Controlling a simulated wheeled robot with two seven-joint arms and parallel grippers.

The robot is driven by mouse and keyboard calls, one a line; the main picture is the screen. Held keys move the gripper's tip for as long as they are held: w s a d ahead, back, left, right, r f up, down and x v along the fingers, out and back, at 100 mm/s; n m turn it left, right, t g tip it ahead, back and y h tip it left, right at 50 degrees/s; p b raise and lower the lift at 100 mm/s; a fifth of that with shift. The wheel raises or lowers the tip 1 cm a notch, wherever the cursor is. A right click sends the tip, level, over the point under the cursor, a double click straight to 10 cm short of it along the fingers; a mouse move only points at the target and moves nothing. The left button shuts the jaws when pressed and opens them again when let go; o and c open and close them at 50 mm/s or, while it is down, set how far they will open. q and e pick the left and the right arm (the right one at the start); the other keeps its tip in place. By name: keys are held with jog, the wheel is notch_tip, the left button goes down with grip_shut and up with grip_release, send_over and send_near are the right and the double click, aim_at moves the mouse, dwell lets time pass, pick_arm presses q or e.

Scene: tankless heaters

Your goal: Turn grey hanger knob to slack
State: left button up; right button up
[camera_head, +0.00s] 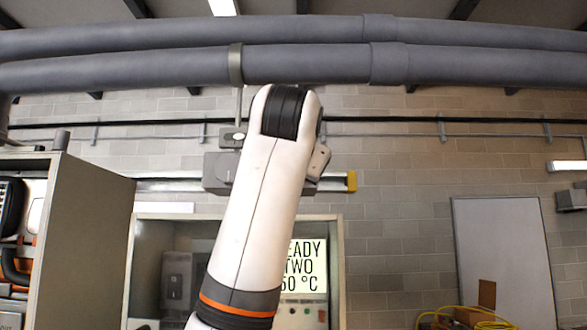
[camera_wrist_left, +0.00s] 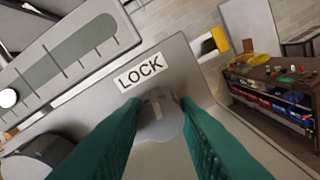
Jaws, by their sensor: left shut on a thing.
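The grey hanger knob (camera_wrist_left: 160,125) shows in the left wrist view, on a grey plate under a white LOCK label (camera_wrist_left: 141,70). My left gripper (camera_wrist_left: 160,106) has its two green fingers on either side of the knob, shut on it. The fingers partly cover the knob, so its exact turn angle is hard to read. In the head view my left arm stands in front of the grey hanger unit (camera_head: 216,172) and hides the knob and the gripper. My right gripper is in neither view.
Two thick grey pipes (camera_head: 170,68) run across the top, with a hanger strap (camera_head: 236,64). A yellow end piece (camera_head: 351,181) sits right of the unit. Below is a cabinet with a lit display (camera_head: 305,265). A scale with a white round marker (camera_wrist_left: 8,98) lies left of the label.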

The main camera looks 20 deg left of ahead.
pick_arm(q)
jog(key=shift+w+f, duration=0.1)
jog(key=shift+f, duration=0.15)
jog(key=o, duration=0.7)
jog(key=shift+o, duration=1.4)
jog(key=shift+r, duration=0.15)
jog(key=shift+s+d+b, duration=0.15)
jog(key=shift+s+b, duration=0.25)
jog(key=shift+s, duration=0.25)
jog(key=b+v, duration=0.4)
jog(key=v, duration=0.7)
